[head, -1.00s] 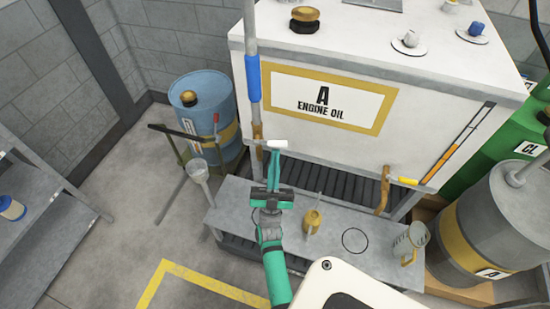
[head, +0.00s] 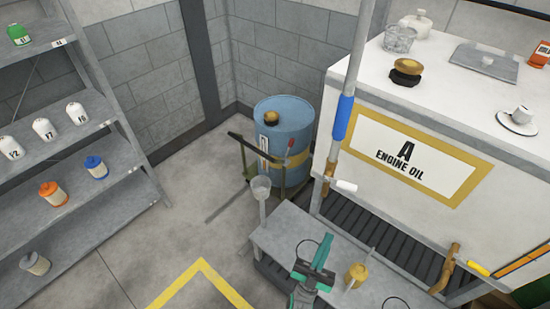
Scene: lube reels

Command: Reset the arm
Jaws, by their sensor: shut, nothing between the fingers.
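My gripper (head: 322,250) is teal and dark, at the lower middle of the head view, with its fingers pointing up the picture. The fingers are shut with nothing between them. It shows over the grey bench (head: 283,229), clear of the white-ended tap handle (head: 345,187) on the tank pipe above it. Most of the arm is cut off by the lower edge of the picture.
The white engine oil tank (head: 345,135) stands behind the bench. A funnel (head: 261,186) and a yellow oil can (head: 356,273) are close to my gripper. A blue drum (head: 284,135) stands behind. Shelves (head: 75,143) are at left; the floor (head: 180,225) between is open.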

